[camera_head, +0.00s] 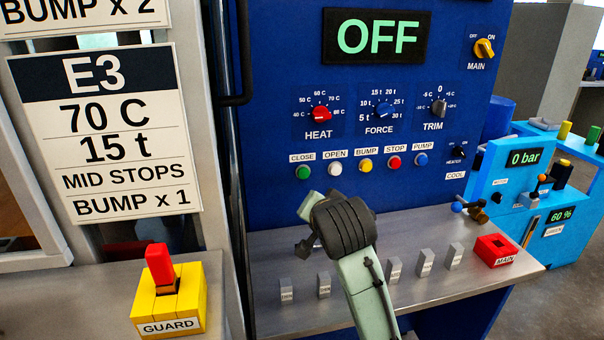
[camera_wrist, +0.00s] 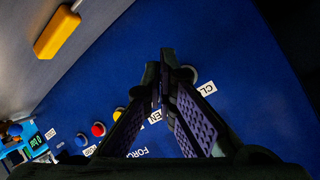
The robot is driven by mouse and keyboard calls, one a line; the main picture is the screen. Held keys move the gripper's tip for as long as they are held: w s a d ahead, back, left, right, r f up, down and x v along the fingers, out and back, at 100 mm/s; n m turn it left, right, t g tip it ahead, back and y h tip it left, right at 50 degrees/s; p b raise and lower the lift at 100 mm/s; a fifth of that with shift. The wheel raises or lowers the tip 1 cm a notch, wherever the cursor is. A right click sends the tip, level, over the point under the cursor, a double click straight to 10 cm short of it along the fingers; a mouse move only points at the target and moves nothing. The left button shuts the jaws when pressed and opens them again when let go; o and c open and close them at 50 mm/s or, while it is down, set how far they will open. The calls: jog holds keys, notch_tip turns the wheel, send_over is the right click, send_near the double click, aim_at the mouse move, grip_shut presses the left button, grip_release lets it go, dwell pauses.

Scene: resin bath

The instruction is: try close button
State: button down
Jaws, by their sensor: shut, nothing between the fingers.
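The green CLOSE button (camera_head: 303,172) is on the blue panel at the left end of a row of buttons, and all of it shows in the head view. In the wrist view the button at the CLOSE label (camera_wrist: 187,73) is dark and partly behind the fingers. My gripper (camera_head: 318,199) is just below the button row in the head view. In the wrist view its fingers (camera_wrist: 167,62) meet at the tips, empty, beside the CLOSE button. I cannot tell whether they touch the button or panel.
The OPEN button (camera_head: 335,169), yellow BUMP button (camera_head: 365,165) and red STOP button (camera_head: 394,162) sit close by to the right. The display (camera_head: 376,37) reads OFF. Below is a grey shelf (camera_head: 460,285) with small labelled blocks. A yellow GUARD box (camera_head: 170,305) stands left.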

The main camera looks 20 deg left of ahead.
aim_at(303, 173)
jog(key=shift+w+a, duration=0.85)
jog(key=shift+w, duration=0.35)
jog(key=shift+w+a, duration=0.8)
jog(key=shift+w, duration=0.45)
jog(key=shift+w+a, duration=0.85)
jog(key=shift+w, duration=0.35)
jog(key=shift+w+a+p, duration=0.1)
jog(key=shift+w+p, duration=0.05)
jog(key=shift+p, duration=0.25)
jog(key=shift+w+a, duration=0.1)
jog(key=shift+w, duration=0.1)
jog(key=shift+w+a+p, duration=0.3)
jog(key=shift+w+p, duration=0.1)
jog(key=shift+w, duration=0.05)
jog(key=shift+s+d, duration=0.55)
jog(key=shift+s, duration=0.25)
